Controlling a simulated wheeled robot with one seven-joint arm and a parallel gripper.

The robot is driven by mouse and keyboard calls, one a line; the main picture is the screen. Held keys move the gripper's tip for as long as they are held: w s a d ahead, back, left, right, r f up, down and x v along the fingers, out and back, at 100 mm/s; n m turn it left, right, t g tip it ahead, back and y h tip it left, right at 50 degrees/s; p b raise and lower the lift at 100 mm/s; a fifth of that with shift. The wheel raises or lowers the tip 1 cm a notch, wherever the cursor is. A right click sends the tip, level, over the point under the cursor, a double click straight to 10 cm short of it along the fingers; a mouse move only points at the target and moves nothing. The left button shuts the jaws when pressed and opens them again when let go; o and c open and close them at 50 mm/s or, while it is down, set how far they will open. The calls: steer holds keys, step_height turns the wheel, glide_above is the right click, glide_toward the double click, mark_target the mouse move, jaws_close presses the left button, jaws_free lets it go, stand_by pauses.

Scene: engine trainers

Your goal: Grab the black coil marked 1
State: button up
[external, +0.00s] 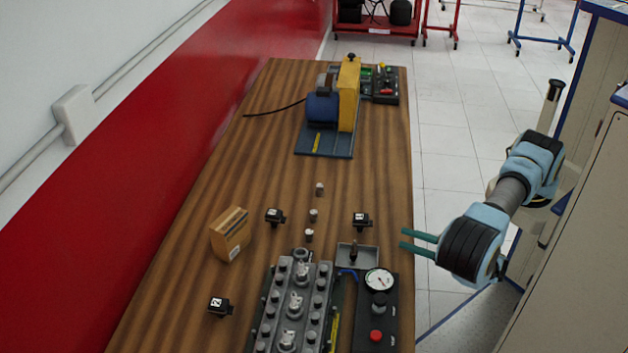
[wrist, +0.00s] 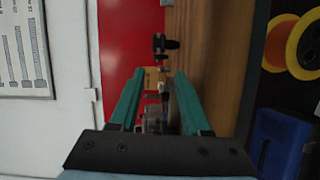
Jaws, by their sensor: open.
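Three small black coils with white labels stand apart on the wooden table: one left of centre (external: 275,216), one right of centre (external: 361,220), and one at the front left (external: 219,306). The front-left label looks like a 2 lying on its side; I cannot read the other two surely, so I cannot tell which is 1. My gripper (external: 404,238) is open and empty at the table's right edge, right of the right-of-centre coil and apart from it. In the wrist view, a dark part (wrist: 165,44) shows beyond my green fingers (wrist: 160,78); I cannot tell which thing it is.
A cardboard box (external: 230,234) stands at the left. Small metal cylinders (external: 313,215) stand between the coils. A grey engine block (external: 296,302), a small tray (external: 368,262) and a gauge panel (external: 378,310) fill the front. A blue-and-yellow machine (external: 347,95) stands at the back.

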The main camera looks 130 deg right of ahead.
mark_target(369, 224)
steer(key=shift+s+n, duration=0.25)
steer(key=shift+n, duration=0.05)
steer(key=shift+w+d, duration=0.15)
steer(key=shift+d, duration=0.3)
steer(key=b+x, duration=0.1)
steer(key=x, duration=0.3)
steer(key=shift+d, duration=0.1)
steer(key=p+x, duration=0.1)
steer(key=x, duration=0.4)
steer(key=shift+r, duration=0.2)
steer(key=shift+w+d+f, duration=0.1)
steer(key=shift+w+d, duration=0.1)
steer(key=shift+d, duration=0.05)
steer(key=shift+c, duration=0.3)
jaws_close()
